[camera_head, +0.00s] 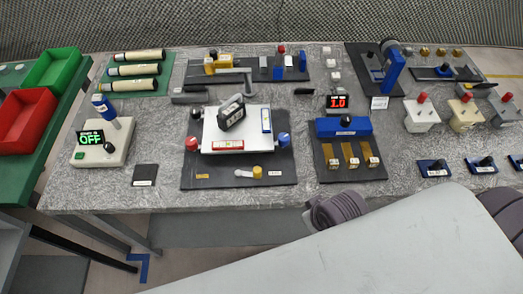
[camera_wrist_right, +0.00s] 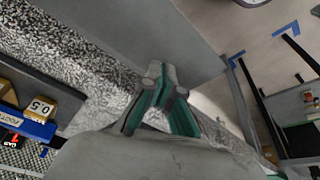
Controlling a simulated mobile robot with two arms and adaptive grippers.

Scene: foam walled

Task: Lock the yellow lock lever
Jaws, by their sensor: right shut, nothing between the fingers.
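A small lever with a yellow knob (camera_head: 257,170) and a pale handle lies at the front of a dark board (camera_head: 190,160), in the middle of the table. Its handle points left, nearly level, with a slight tilt. I cannot tell from its look whether it is locked. My right gripper (camera_wrist_right: 160,78) shows in the right wrist view, its green-sided fingers shut and empty by the table's front edge. In the head view its fingers cannot be made out; a grey ribbed part of my arm is at the table's front edge, right of the board. My left gripper is not in view.
Left is a white box with a green display (camera_head: 90,138). Bare table lies in front of the board.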

